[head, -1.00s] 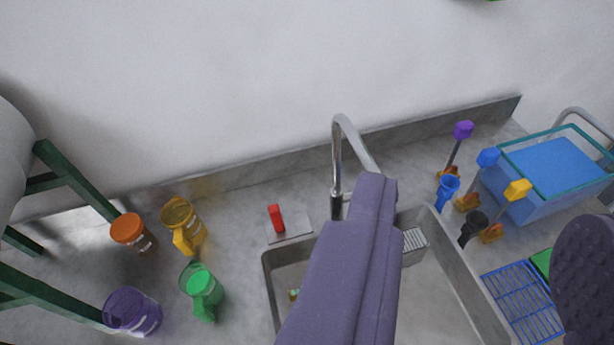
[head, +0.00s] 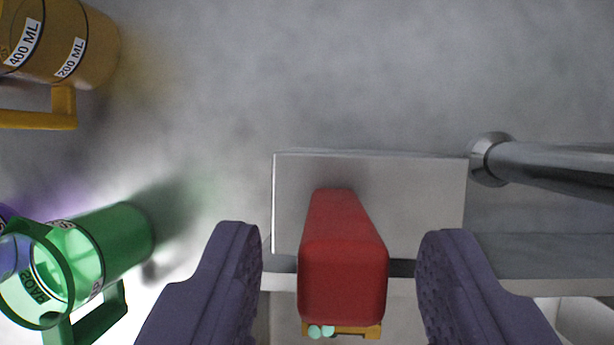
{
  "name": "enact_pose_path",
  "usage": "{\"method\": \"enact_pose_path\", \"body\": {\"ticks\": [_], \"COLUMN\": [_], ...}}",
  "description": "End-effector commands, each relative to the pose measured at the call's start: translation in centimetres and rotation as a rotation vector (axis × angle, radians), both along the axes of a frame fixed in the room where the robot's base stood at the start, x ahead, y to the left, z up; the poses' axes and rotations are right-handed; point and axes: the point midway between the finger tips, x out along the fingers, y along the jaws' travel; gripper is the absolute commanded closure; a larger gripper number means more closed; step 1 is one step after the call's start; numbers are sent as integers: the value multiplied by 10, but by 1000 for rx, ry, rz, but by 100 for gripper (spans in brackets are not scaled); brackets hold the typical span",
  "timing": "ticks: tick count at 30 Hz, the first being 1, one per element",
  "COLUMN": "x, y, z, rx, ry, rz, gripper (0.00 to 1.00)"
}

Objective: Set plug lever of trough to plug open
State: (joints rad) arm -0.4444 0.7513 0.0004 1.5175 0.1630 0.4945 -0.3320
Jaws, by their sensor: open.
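The red plug lever (head: 343,265) stands up from a grey plate (head: 400,190) at the sink trough's edge, toward the camera. My gripper (head: 340,268) is open, with one purple finger on each side of the lever and a gap on both sides. The fingers do not appear to touch it. The trough (head: 281,283) shows only in part, below the plate and behind the lever. A small orange piece with pale green dots (head: 345,329) shows just below the lever's end.
A metal faucet pipe (head: 560,168) runs to the right of the plate. A green jug (head: 115,245) stands at the left, and a yellow jug (head: 85,45) at the upper left. The grey counter (head: 300,80) above the plate is clear.

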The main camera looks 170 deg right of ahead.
Motion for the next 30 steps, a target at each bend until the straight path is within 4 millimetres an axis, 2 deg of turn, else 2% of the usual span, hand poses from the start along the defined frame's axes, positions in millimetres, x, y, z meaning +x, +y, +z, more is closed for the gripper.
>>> {"method": "enact_pose_path", "body": {"ticks": [1, 6, 16, 17, 23, 24, 30], "x": [2, 10, 12, 12, 12, 12, 14], "y": [2, 7, 9, 9, 8, 9, 8], "z": [-11, -31, -35, -35, -35, -35, -35], "rx": [0, 0, 1, 1, 0, 0, 4], "ry": [1, 0, -2, -2, -1, -1, 1], "rz": [0, -1, -1, -1, -1, -1, -2], "gripper": [49, 49, 49, 51, 97, 100, 100]}}
